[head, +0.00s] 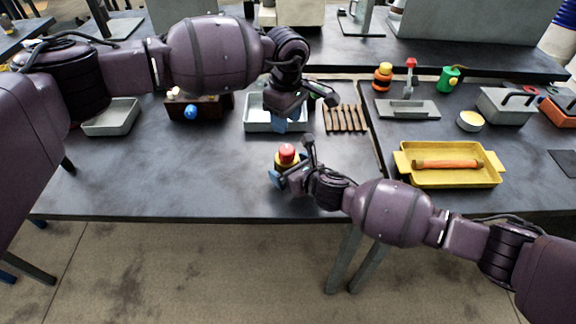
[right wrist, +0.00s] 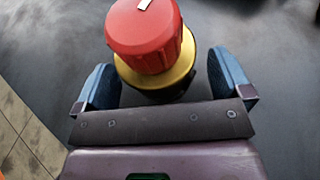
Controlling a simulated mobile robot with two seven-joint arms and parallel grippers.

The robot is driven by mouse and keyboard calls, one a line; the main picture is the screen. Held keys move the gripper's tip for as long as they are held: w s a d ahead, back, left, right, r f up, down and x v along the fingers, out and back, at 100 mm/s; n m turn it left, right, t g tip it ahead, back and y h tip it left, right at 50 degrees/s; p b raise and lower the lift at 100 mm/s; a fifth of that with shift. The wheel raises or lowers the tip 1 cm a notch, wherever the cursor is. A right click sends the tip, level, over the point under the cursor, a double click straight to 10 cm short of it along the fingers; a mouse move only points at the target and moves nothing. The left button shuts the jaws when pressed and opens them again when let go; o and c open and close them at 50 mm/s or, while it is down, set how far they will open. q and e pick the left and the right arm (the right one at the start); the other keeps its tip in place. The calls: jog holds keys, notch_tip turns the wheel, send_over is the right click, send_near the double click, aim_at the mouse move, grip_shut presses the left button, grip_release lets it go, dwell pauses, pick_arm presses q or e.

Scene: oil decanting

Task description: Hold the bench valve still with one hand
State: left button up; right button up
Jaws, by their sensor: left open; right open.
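The bench valve (head: 287,155) has a red knob with a white mark on a yellow collar and stands upright on the bench. In the right wrist view the valve (right wrist: 147,38) sits between the two blue fingers of my right gripper (head: 279,180). That gripper is open, with a visible gap between each finger and the valve. The valve's lower body is mostly hidden. My left gripper (head: 290,122) is open above the bench, over the front of a grey tray and farther back than the valve.
A yellow tray (head: 448,178) with an orange roller stands at right. A dark block with a blue knob (head: 191,111) and another grey tray (head: 112,122) are at left. The front-left bench is clear.

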jog(key=shift+w+a+f, duration=0.25)
jog(key=shift+w+a, duration=0.1)
jog(key=shift+w, duration=0.15)
jog(key=c, duration=1.3)
